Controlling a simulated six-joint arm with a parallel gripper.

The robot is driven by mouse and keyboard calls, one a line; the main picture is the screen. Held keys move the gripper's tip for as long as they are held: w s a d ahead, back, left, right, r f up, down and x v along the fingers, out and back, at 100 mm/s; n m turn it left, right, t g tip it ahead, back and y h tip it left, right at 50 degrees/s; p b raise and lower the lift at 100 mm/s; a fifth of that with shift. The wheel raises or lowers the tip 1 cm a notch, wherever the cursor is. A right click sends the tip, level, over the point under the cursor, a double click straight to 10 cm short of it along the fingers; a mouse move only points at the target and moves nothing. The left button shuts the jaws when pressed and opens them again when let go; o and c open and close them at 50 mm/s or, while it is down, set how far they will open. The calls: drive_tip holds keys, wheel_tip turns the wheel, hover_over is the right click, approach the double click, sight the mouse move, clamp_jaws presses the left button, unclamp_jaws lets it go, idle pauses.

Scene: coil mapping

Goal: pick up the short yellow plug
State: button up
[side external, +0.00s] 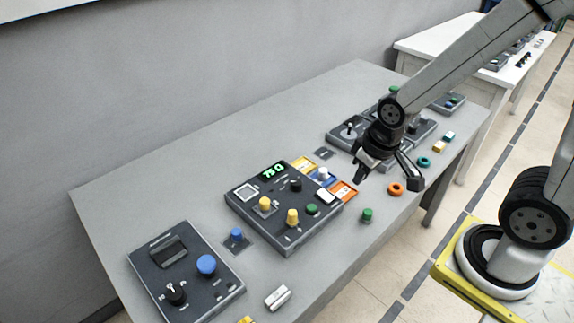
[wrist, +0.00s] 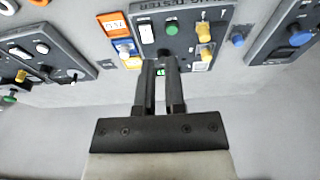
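Two yellow plugs stand on the dark tester box (side external: 247,222), left of my gripper in the side view. The one nearer the display (side external: 264,203) looks shorter and sits on a square plate; the other (side external: 292,217) looks taller and stands nearer the front edge. In the wrist view the shorter-looking plug (wrist: 206,53) is right of my fingers, with the taller-looking one (wrist: 205,31) above it. My gripper (side external: 361,174) hangs above the table, right of the box and apart from both plugs. In the wrist view its fingers (wrist: 160,64) have a narrow gap, with nothing between them.
The box also carries a green knob (side external: 312,208), a black knob and a white switch. Orange and blue blocks (side external: 343,190) lie beside it. A meter with a blue knob (side external: 206,264) stands at left. Loose rings (side external: 396,189) and small parts lie along the front edge.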

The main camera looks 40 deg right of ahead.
drive_tip(key=o, duration=0.8)
drive_tip(key=m+g+y, duration=0.4)
drive_tip(key=m+y, duration=0.9)
drive_tip(key=m, duration=0.3)
approach(267, 199)
drive_tip(key=x, duration=0.2)
drive_tip(key=s+x, duration=0.1)
drive_tip(key=x, duration=0.1)
drive_tip(key=shift+a, duration=0.3)
drive_tip(key=shift+w+f+m+y, duration=0.3)
drive_tip(key=shift+w+m, duration=0.1)
drive_tip(key=shift+m, duration=0.2)
drive_tip(key=shift+a, duration=0.1)
drive_tip(key=shift+x, duration=1.2)
drive_tip(key=shift+a, duration=0.15)
